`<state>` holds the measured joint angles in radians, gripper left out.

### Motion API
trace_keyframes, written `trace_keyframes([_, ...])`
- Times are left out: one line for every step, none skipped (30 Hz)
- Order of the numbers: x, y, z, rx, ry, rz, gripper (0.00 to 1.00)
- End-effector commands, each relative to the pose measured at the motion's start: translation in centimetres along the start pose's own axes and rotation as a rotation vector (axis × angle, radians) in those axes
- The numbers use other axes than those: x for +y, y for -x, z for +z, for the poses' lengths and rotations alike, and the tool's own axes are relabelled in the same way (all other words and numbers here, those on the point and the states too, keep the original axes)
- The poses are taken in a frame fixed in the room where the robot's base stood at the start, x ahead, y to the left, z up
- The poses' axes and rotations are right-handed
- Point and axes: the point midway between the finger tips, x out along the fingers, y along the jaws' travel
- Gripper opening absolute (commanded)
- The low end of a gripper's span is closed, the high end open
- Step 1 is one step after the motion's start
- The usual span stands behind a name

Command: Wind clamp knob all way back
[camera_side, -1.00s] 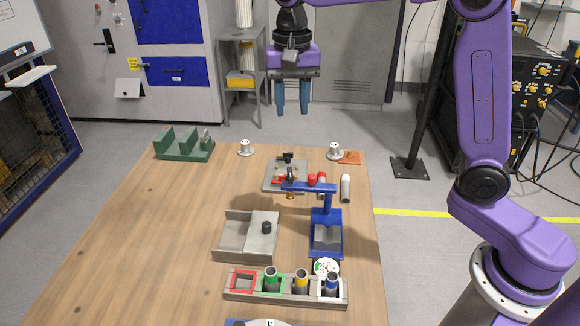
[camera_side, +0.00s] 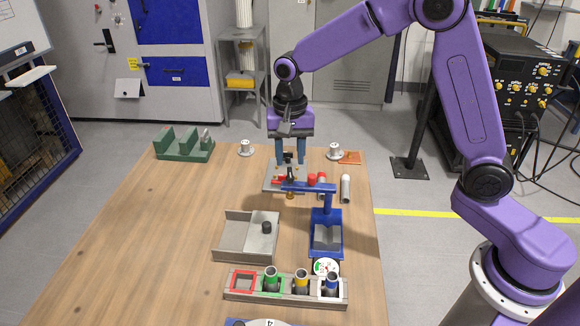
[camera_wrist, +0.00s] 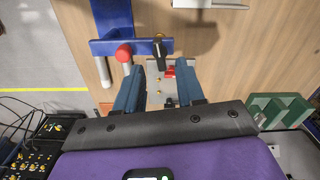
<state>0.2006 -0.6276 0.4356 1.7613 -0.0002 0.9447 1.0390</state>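A black knob (camera_side: 290,174), which looks like the clamp knob, sits at the free end of a blue arm (camera_side: 308,187); a brass tip (camera_side: 290,196) shows below it. In the wrist view the black knob (camera_wrist: 158,52) lies just beyond the fingertips, between their lines. My gripper (camera_side: 290,163) is open, pointing down over the grey plate (camera_side: 270,187), behind the knob in the side view. Its two blue fingers show apart in the wrist view (camera_wrist: 160,68), with nothing held. Red pieces and a second black part (camera_side: 288,156) are on the plate. Contact cannot be told.
A red-capped part (camera_side: 312,178) and a grey cylinder (camera_side: 345,188) stand close right. The blue stand (camera_side: 327,245), grey tray (camera_side: 232,250) and rack of coloured tubes (camera_side: 255,293) are nearer the camera. A green holder (camera_side: 172,152) stands far left. The left table is clear.

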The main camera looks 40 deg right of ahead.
Motion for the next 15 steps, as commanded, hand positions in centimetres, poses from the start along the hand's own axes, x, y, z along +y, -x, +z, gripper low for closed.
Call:
trace_keyframes([0.1,-0.9,0.1,-0.002,0.0,0.003,0.38])
trace_keyframes([0.1,-1.4,0.1,-0.002,0.001,0.003,0.38])
trace_keyframes([0.1,-1.9,0.1,-0.002,0.001,0.004,0.38])
trace_keyframes([0.1,-2.3,0.1,-0.002,0.001,0.003,0.38])
trace_keyframes([0.0,-2.6,0.0,-0.001,0.0,0.002,0.38])
trace_keyframes([0.1,-3.0,0.0,-0.001,0.0,0.002,0.38])
trace_keyframes([0.1,-3.2,0.0,-0.001,0.0,0.002,0.38])
trace_keyframes([0.0,-3.4,0.0,0.0,0.0,0.001,0.38])
trace_keyframes([0.0,-3.6,0.0,0.0,0.0,0.0,0.38])
trace_keyframes([0.0,-3.8,0.0,0.0,0.001,0.0,0.38])
trace_keyframes([0.0,-3.9,0.0,0.0,0.001,0.0,0.38])
trace_keyframes([0.0,-4.0,0.0,0.0,0.001,0.0,0.38])
trace_keyframes([0.0,-4.0,0.0,0.0,0.001,0.0,0.38])
trace_keyframes([0.0,-4.0,0.0,0.0,0.001,0.0,0.38])
trace_keyframes([0.0,-4.0,0.0,0.0,0.001,-0.001,0.38])
